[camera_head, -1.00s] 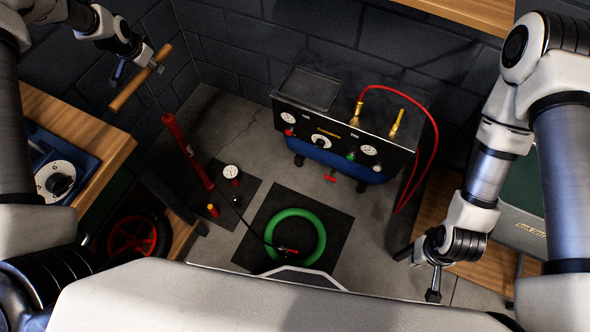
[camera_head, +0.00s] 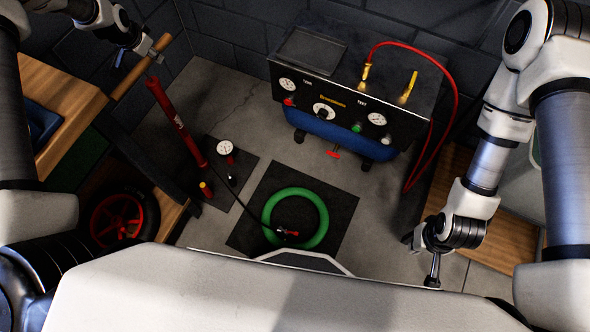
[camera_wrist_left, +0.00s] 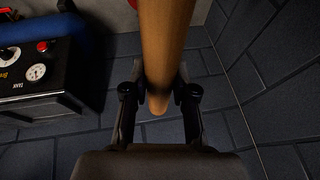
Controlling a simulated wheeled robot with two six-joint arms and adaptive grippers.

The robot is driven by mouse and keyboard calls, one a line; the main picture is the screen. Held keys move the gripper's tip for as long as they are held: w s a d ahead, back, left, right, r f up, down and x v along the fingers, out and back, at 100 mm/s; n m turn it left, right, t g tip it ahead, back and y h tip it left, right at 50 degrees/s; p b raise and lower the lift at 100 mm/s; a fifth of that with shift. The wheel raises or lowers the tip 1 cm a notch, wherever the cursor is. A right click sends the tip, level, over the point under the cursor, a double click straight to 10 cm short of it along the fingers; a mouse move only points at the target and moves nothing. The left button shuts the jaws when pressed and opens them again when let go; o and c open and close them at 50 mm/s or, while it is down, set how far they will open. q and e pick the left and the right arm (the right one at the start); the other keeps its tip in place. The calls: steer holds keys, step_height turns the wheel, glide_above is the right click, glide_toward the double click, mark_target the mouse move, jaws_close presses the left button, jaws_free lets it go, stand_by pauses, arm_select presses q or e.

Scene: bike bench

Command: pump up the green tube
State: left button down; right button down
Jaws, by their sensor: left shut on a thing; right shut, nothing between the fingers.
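The green tube (camera_head: 321,215) lies flat on a dark mat (camera_head: 345,195) on the floor. A black hose (camera_head: 245,207) runs to a red-tipped fitting (camera_head: 287,232) at its lower left. The red floor pump (camera_head: 177,122) stands left of it, its wooden handle (camera_head: 130,82) close above the barrel. My left gripper (camera_head: 153,50) is shut on the handle, towards its upper right end. In the left wrist view the handle (camera_wrist_left: 163,45) passes between both fingers. My right gripper (camera_head: 433,278) is shut and empty at lower right, away from the tube.
A round gauge (camera_head: 225,147) stands beside the pump. A black compressor panel (camera_head: 325,85) with a blue tank and red hose (camera_head: 452,75) stands behind the tube. Wooden benches (camera_head: 75,110) flank the left side, with a red-rimmed wheel (camera_head: 117,218) below. Bare floor lies around the mats.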

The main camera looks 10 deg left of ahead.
arm_select(q)
step_height(320, 180, up, 31)
steer(key=p, duration=2.8)
step_height(320, 180, down, 18)
steer(key=b, duration=1.5)
steer(key=shift+r+b, duration=0.25)
steer(key=shift+b, duration=0.15)
steer(key=shift+w+r, duration=0.1)
steer(key=shift+f+b, duration=5.85)
steer(key=shift+f, duration=0.4)
steer(key=c, duration=0.8)
jaws_free()
steer(key=shift+c, duration=0.2)
steer(key=shift+r, duration=0.1)
